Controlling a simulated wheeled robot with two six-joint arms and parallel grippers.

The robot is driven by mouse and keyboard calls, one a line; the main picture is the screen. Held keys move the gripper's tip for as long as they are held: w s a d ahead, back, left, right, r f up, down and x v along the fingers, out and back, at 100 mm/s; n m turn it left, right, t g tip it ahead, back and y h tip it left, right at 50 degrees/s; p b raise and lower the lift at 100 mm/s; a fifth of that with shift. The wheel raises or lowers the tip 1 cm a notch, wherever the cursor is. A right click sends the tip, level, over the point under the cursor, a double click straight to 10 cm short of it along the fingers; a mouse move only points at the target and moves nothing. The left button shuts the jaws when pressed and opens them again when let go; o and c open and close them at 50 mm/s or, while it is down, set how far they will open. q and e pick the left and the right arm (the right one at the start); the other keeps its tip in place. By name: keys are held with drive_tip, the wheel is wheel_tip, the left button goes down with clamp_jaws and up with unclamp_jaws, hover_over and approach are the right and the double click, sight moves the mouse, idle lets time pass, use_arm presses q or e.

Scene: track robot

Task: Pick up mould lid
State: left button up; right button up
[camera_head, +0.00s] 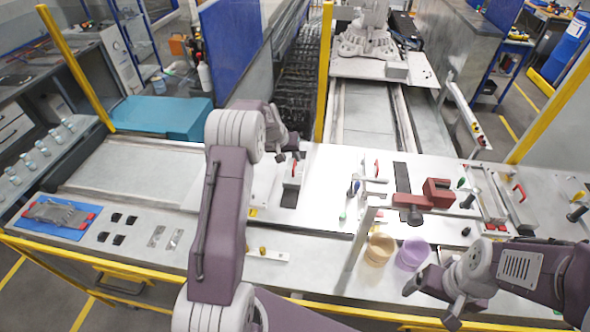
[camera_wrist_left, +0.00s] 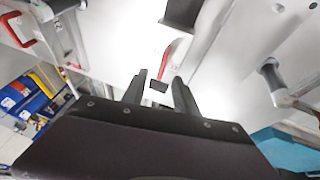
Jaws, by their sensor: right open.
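A light metal block with a red upright handle (camera_head: 293,172) stands on the white worktop; it may be the mould lid, but I cannot be sure. My left gripper (camera_head: 291,153) is just above and behind this block in the head view, and my own arm hides part of it. In the left wrist view, my left gripper (camera_wrist_left: 160,92) has its two dark fingers apart. A red handle (camera_wrist_left: 173,57) shows beyond the gap between them, with a small dark square in line with the gap. My right gripper (camera_head: 432,300) is open and empty near the front edge at the right.
A red vise (camera_head: 437,194) and two cups, tan (camera_head: 380,249) and purple (camera_head: 413,253), stand to the right. A blue mat (camera_head: 40,228) with a grey, red-ended piece lies at the far left. Yellow posts (camera_head: 323,75) rise behind the worktop.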

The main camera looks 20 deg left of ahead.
use_arm(q)
drive_tip(key=shift+w+f, duration=0.15)
drive_tip(key=shift+f, duration=0.1)
drive_tip(key=p+x, duration=0.3)
drive_tip(key=x, duration=0.1)
drive_tip(key=shift+a+f, duration=0.1)
drive_tip(key=shift+f, duration=0.2)
drive_tip(key=shift+w+f, duration=0.15)
drive_tip(key=shift+f, duration=0.05)
drive_tip(key=shift+r, duration=0.1)
clamp_jaws()
idle(0.7)
